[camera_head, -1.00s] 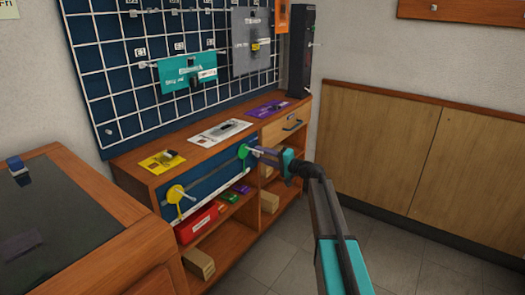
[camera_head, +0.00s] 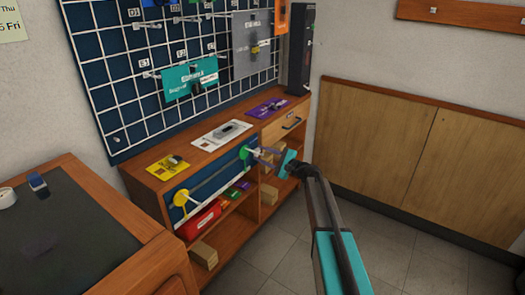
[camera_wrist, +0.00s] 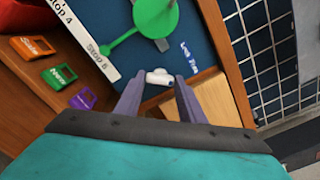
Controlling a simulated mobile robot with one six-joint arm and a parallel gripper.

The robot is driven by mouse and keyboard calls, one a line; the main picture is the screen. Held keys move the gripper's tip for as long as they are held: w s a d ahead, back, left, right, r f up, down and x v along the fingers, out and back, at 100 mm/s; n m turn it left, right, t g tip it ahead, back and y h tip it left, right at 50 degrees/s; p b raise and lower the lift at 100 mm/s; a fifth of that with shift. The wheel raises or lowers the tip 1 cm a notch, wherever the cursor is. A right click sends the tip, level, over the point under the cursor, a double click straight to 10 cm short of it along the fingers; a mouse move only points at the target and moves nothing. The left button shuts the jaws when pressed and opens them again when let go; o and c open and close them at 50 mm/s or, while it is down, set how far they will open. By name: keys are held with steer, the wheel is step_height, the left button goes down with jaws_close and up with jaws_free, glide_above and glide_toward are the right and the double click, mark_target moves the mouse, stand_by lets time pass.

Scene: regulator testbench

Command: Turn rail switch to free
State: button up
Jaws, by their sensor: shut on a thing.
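The blue rail panel (camera_head: 215,185) is on the front of the wooden cabinet, with a green disc (camera_head: 245,153) at its right and a yellow disc (camera_head: 181,198) at its left. In the wrist view, a small white knob (camera_wrist: 158,76), apparently the rail switch, sits beside the green disc (camera_wrist: 150,18), near a white label (camera_wrist: 188,57) that seems to read "Lock Free". My gripper (camera_head: 266,156) is at the panel's right end. In the wrist view its two purple fingers (camera_wrist: 158,88) are on either side of the white knob, shut on it. The switch's exact setting is unclear.
Below the panel, a red box (camera_head: 203,217) and small coloured labelled blocks lie on a shelf. Yellow, white and purple plates lie on the cabinet top. A dark-topped desk (camera_head: 75,235) stands at left. The floor (camera_head: 275,265) in front is clear.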

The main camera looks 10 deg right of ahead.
steer(key=shift+m+p, duration=0.4)
steer(key=shift+m, duration=0.2)
steer(key=o, duration=1)
steer(key=shift+o, duration=0.2)
steer(key=shift+s+d, duration=0.1)
steer(key=p+v, duration=0.1)
steer(key=v, duration=1.2)
steer(key=shift+s+d, duration=0.2)
